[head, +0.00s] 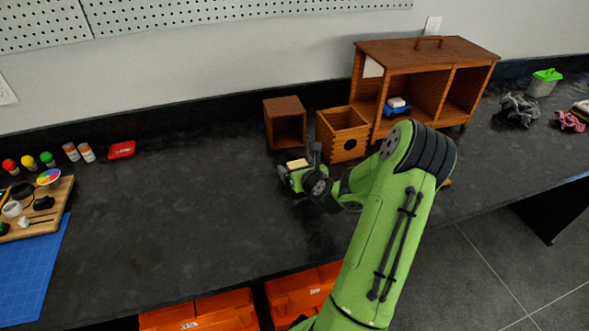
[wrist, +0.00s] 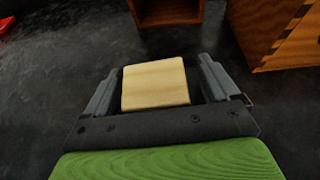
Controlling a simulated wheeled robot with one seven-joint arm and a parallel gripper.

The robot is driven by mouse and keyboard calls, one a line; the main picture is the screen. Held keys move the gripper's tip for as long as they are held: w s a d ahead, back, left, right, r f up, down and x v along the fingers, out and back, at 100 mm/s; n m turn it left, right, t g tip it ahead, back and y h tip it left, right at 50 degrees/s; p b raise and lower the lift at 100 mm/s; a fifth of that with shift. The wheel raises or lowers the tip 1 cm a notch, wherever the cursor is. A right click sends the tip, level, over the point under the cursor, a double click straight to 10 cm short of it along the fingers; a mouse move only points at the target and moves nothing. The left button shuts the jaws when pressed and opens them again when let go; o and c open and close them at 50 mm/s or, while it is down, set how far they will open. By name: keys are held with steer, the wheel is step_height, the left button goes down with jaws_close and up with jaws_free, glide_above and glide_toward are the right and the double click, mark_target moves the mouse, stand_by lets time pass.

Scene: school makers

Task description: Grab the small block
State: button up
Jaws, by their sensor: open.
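The small block (wrist: 155,84) is pale wood. In the wrist view it lies between the two fingers of my gripper (wrist: 157,88), with a narrow dark gap to each finger. The jaws are open around it. In the head view the block (head: 297,164) shows as a small pale patch at my gripper (head: 300,168), above the dark counter. I cannot tell whether it rests on the counter, and its lower part is hidden.
Two open wooden boxes, one small (head: 285,122) and one larger (head: 343,134), stand just behind my gripper. A large wooden cabinet (head: 428,52) stands behind to the right. A red box (head: 121,150) and small bottles are at left. The counter left of my gripper is clear.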

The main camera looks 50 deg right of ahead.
steer(key=shift+s+a+r, duration=0.4)
steer(key=shift+s+r, duration=0.05)
steer(key=shift+r, duration=0.05)
steer(key=shift+c, duration=1.4)
steer(key=shift+w+d+f, duration=0.1)
steer(key=shift+w+f, duration=0.05)
steer(key=c, duration=0.8)
